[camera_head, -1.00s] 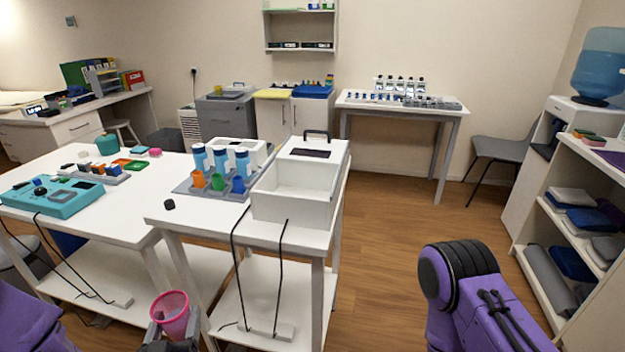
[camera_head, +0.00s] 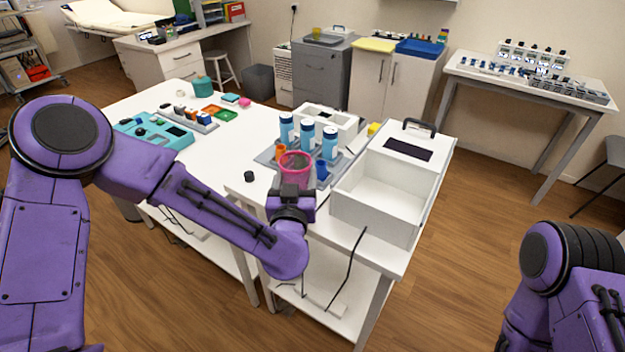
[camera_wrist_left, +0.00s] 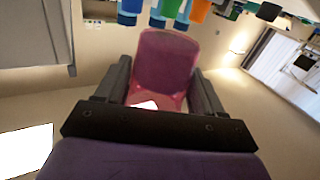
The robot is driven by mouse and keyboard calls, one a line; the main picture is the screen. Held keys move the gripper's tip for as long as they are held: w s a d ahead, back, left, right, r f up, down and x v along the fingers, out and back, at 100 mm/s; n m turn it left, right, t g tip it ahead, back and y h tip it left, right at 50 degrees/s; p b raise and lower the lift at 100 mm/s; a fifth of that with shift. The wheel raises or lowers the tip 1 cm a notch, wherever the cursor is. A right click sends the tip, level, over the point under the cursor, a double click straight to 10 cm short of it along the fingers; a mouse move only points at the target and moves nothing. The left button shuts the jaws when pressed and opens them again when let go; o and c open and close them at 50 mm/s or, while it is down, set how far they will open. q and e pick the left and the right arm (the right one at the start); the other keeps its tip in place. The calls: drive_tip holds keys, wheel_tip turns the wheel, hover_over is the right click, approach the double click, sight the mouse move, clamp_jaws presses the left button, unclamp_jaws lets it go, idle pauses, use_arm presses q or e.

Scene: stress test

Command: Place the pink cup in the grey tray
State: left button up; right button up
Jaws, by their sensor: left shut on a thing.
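The pink cup (camera_head: 294,165) is translucent and upright. My left gripper (camera_head: 292,186) is shut on it and holds it at the front of the grey tray (camera_head: 262,158); whether it is over the tray is hard to tell. In the left wrist view the cup (camera_wrist_left: 167,62) sits between both fingers of the left gripper (camera_wrist_left: 160,92). The tray holds blue-capped bottles (camera_head: 308,137), an orange cup (camera_head: 281,150) and a blue cup (camera_head: 322,170). The held cup hides part of the tray, and the green cup cannot be seen in the head view. My right gripper is out of view.
A white open box (camera_head: 376,204) with a black handle stands close right of the tray. A teal device (camera_head: 155,133) and colored blocks are farther left. A white container (camera_head: 345,122) stands behind the bottles.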

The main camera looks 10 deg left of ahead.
use_arm(q)
wheel_tip(320, 180, down, 5)
drive_tip(key=shift+w+f, duration=0.15)
